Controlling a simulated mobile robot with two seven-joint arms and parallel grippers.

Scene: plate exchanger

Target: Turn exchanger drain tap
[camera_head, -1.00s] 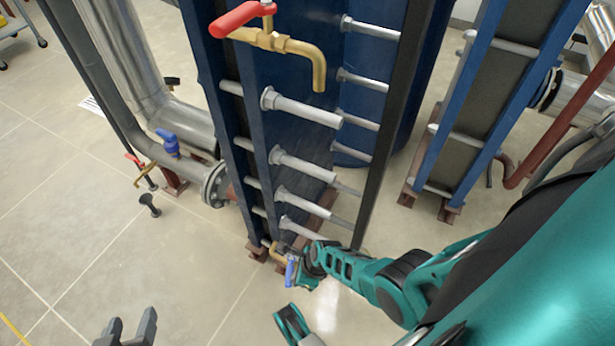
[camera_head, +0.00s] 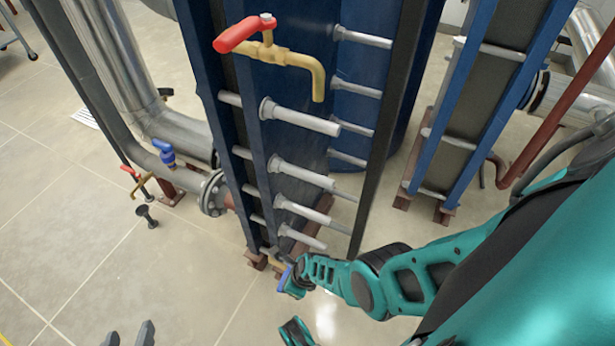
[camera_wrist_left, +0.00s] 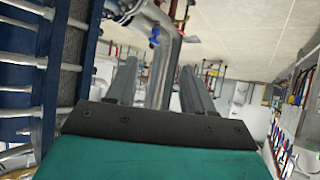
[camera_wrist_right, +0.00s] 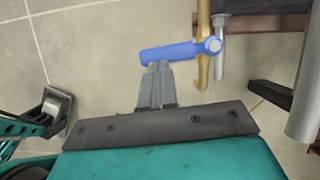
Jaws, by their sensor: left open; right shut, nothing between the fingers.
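A tap with a blue lever handle (camera_wrist_right: 180,52) and a brass body (camera_wrist_right: 204,60) sits low on the exchanger (camera_head: 290,110). The handle also shows small in the head view (camera_head: 284,279), partly covered by my right gripper. My right gripper (camera_wrist_right: 158,68) is shut and empty. Its fingertips are at the lower edge of the blue handle and seem to touch it. My left gripper (camera_head: 130,337) is open and empty at the bottom edge of the head view, away from the tap; its spread fingers show in the left wrist view (camera_wrist_left: 158,80).
A red-handled brass tap (camera_head: 262,45) sticks out high on the exchanger. Several metal rods (camera_head: 300,118) project from its side. A silver pipe (camera_head: 178,128) with a blue-handled valve (camera_head: 165,152) stands at left. A second exchanger (camera_head: 465,110) is at right. Floor at lower left is clear.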

